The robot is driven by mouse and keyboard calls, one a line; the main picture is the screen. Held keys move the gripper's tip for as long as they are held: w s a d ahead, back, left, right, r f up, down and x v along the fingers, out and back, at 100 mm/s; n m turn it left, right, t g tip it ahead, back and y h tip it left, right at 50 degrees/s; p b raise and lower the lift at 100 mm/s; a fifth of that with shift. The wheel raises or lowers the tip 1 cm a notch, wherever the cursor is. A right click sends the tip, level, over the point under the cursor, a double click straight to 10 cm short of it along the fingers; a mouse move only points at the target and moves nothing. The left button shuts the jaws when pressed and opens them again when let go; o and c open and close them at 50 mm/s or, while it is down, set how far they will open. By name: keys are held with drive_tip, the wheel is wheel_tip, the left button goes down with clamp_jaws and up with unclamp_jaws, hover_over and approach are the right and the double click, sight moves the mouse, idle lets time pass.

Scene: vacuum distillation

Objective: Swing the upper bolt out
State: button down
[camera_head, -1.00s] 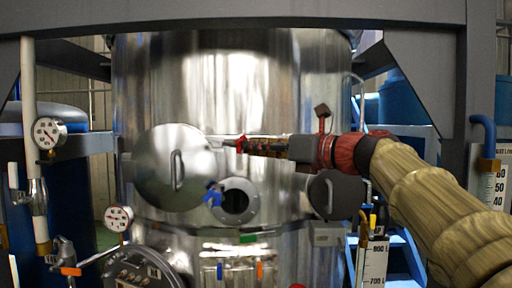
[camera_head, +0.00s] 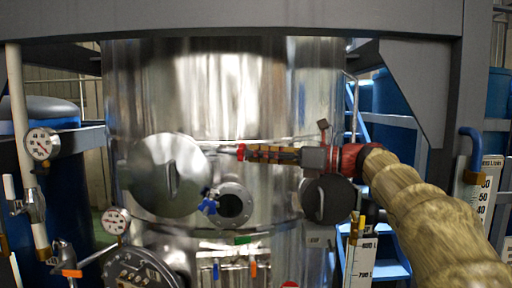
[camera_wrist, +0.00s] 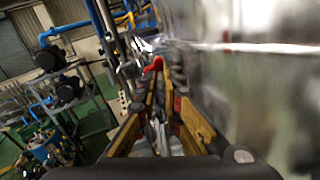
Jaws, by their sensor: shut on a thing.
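The upper bolt shows as a small red end (camera_head: 241,152) at the tips of my gripper, above the round open port (camera_head: 232,205) on the steel vessel. The red end also shows between the fingertips in the wrist view (camera_wrist: 153,65). My gripper (camera_head: 250,153) reaches in from the right, nearly level, with its fingers pointing left along the vessel wall. It is shut on the bolt, and the fingers hide most of it. A blue-ended bolt (camera_head: 209,202) sits at the port's left edge.
A round steel lid with a handle (camera_head: 168,175) stands left of the port. A dark round cover (camera_head: 327,198) is below my wrist. Gauges (camera_head: 41,144) and pipes stand at left. A grey frame beam (camera_head: 230,20) crosses above. The vessel wall is close beside the fingers.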

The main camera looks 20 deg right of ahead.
drive_tip(key=c, duration=1.9)
unclamp_jaws()
